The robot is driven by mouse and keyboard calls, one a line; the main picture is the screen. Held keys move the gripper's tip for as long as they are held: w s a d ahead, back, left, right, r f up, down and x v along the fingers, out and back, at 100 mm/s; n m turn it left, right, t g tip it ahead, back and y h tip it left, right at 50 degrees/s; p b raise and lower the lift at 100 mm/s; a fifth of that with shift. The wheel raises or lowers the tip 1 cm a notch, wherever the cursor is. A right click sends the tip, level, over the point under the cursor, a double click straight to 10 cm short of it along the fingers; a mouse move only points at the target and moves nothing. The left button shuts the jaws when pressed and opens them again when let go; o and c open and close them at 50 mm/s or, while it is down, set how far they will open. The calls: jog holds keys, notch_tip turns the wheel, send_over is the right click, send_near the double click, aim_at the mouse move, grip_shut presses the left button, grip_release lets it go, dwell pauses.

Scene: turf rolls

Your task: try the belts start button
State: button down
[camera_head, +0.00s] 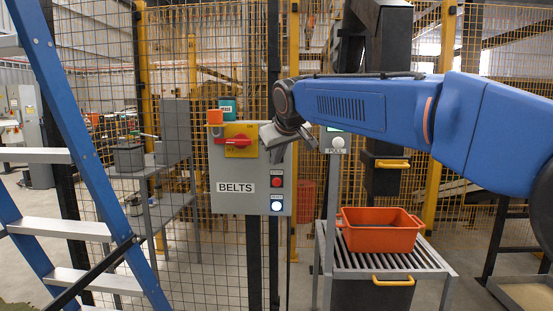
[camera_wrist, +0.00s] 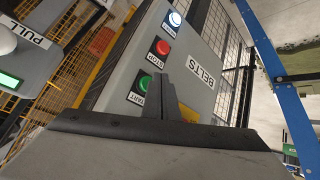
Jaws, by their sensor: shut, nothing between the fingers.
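The grey BELTS control box (camera_head: 232,165) is mounted on a post in front of the fence. In the wrist view the green START button (camera_wrist: 145,83) sits lowest in the picture, beside the red STOP button (camera_wrist: 162,47) and a lit white button (camera_wrist: 174,18). In the head view my gripper (camera_head: 277,157) hides START; the red button (camera_head: 276,182) and lit white button (camera_head: 277,205) show below it. My gripper's fingers (camera_wrist: 166,98) are together and empty, close to the START button in the wrist view. I cannot tell whether they touch the panel.
A red rotary switch (camera_head: 233,141) on a yellow plate is on the same box. An orange cup and a teal container (camera_head: 228,108) stand on top. A PULL station (camera_head: 337,142) is to the right, above an orange crate (camera_head: 380,231). A blue ladder (camera_head: 90,170) stands left.

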jog(key=shift+s, duration=2.5)
